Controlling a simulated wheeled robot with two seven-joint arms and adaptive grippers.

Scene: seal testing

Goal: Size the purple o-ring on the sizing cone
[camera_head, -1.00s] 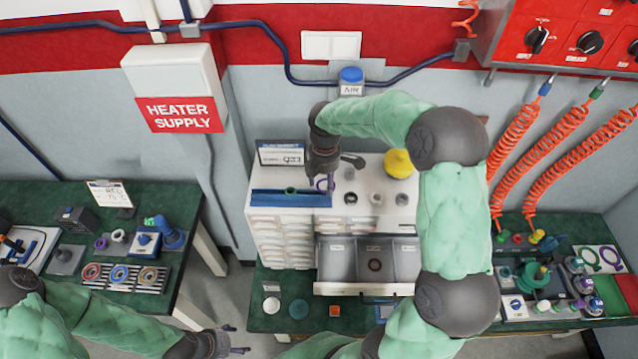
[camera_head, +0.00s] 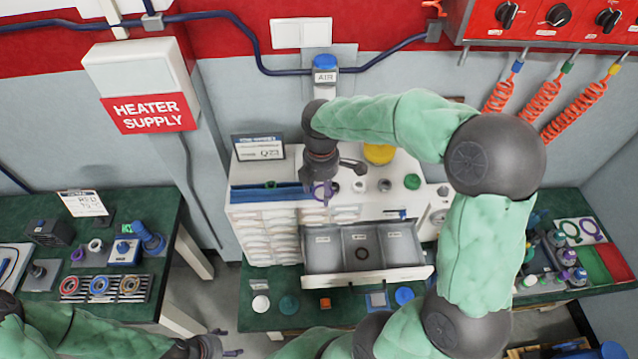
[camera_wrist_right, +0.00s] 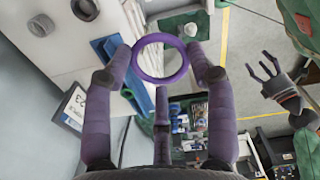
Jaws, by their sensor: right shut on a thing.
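The purple o-ring (camera_head: 332,189) is held at the tips of my right gripper (camera_head: 321,186), above the front part of the white cabinet top. In the right wrist view the ring (camera_wrist_right: 162,80) shows whole, with the fingers of the right gripper (camera_wrist_right: 165,68) shut on it. A blue cone-like piece (camera_head: 150,240) stands on the left table; I cannot tell whether it is the sizing cone. My left gripper (camera_head: 228,343) is at the bottom, low beside the left table. It also shows in the right wrist view (camera_wrist_right: 268,66), fingers spread and empty.
The white cabinet (camera_head: 245,215) has an open drawer (camera_head: 368,279) with a dark ring in its middle compartment. A blue holder (camera_head: 262,194) and several small round pieces stand on top. My right arm hides part of the right table (camera_head: 545,200). Red hoses (camera_head: 540,105) hang there.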

